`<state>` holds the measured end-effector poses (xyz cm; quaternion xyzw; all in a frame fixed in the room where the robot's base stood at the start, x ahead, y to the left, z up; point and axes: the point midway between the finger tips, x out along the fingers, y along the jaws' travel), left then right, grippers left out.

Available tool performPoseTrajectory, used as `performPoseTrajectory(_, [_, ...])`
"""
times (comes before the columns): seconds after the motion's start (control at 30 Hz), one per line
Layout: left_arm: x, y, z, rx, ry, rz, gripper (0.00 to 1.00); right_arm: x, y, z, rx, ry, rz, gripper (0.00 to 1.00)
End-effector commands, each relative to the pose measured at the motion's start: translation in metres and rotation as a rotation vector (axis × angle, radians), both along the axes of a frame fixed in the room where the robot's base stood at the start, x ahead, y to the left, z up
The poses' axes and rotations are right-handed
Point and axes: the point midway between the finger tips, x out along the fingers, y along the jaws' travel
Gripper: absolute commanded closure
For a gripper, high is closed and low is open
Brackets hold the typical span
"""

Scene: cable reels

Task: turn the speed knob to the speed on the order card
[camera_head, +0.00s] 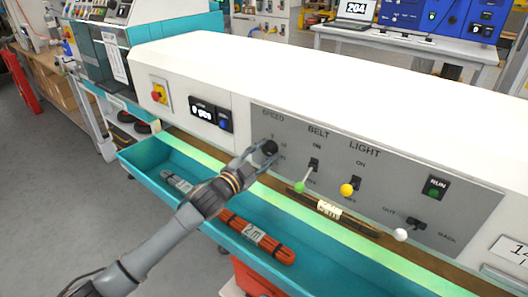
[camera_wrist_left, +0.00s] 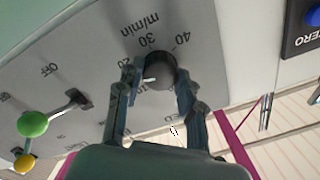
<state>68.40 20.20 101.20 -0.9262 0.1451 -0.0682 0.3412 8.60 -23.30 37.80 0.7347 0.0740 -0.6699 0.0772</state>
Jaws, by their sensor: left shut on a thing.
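The black speed knob (camera_head: 270,147) sits on the grey control panel under the word SPEED. My left gripper (camera_head: 259,154) reaches it from the front and is shut on it. In the left wrist view, the two fingers of the gripper (camera_wrist_left: 158,90) stand on either side of the knob (camera_wrist_left: 160,70). A white mark shows on the knob's left side in that view. The numbers 30 and 40 and "m/min" read clearly beside the knob; other scale numbers are partly hidden by the fingers. I cannot make out a readable order card. My right gripper is not in view.
Right of the knob are the green-tipped belt lever (camera_head: 299,187), the yellow-tipped light lever (camera_head: 346,189) and a white-tipped lever (camera_head: 401,234). A red stop button (camera_head: 156,95) is left.

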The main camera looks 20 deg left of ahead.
Motion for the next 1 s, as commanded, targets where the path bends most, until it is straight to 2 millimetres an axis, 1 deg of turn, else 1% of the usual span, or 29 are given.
performPoseTrajectory(0.2, [0.0000, 0.0001, -0.0003, 0.133, -0.047, 0.000, 0.94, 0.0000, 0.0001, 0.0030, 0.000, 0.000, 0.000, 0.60])
performPoseTrajectory(0.4, [0.0000, 0.0002, -0.0010, 0.208, -0.073, 0.000, 0.94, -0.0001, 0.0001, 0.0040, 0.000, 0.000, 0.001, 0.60])
performPoseTrajectory(0.6, [0.0000, 0.0001, -0.0014, 0.242, -0.086, 0.000, 0.94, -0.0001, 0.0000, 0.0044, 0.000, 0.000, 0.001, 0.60])
performPoseTrajectory(1.0, [-0.0002, -0.0001, -0.0016, 0.247, -0.087, -0.001, 0.94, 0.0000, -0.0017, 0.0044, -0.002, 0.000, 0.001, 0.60])
